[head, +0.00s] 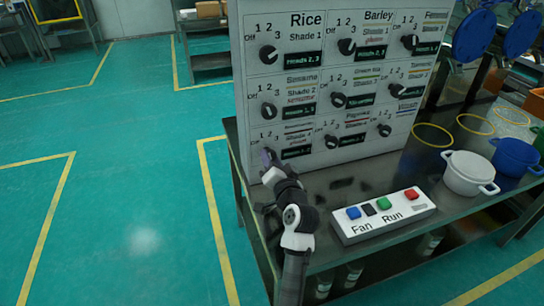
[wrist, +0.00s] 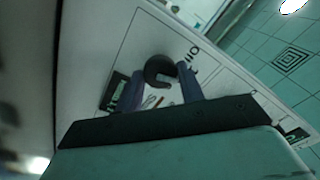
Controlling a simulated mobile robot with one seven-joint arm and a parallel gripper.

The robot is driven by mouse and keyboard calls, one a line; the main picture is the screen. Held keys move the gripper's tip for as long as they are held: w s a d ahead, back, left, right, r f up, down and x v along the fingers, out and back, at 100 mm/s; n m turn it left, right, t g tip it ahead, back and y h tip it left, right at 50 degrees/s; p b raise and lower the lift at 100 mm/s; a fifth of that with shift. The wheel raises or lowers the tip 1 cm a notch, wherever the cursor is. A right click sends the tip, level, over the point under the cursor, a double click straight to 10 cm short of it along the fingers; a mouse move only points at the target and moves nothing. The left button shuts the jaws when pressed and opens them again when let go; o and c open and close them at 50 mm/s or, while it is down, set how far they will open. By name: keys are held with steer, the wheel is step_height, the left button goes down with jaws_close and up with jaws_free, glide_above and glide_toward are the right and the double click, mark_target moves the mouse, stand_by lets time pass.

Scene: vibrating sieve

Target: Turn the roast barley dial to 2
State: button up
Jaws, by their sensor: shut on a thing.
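My gripper (head: 268,158) reaches up to the bottom-left dial of the white panel (head: 290,80). In the wrist view my gripper's two purple-grey fingers (wrist: 163,88) sit one on each side of a round black dial (wrist: 159,68) and are shut on it. In the head view this dial is mostly hidden behind the gripper. The marks Off, 1, 2, 3 show above it. Its label is too small to read surely, so I cannot confirm from the lettering that it is the roast barley dial. Where its pointer stands is unclear.
Several other black dials fill the panel, including the Rice dial (head: 268,54) above and a neighbouring dial (head: 331,141) to the right. A Fan and Run button box (head: 382,220) stands on the metal table, right of my arm. A white pot (head: 468,174) is farther right.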

steer(key=shift+m+p, duration=2.05)
steer(key=shift+m, duration=1.15)
steer(key=o, duration=1)
steer(key=b+v, duration=0.4)
steer(key=v, duration=1)
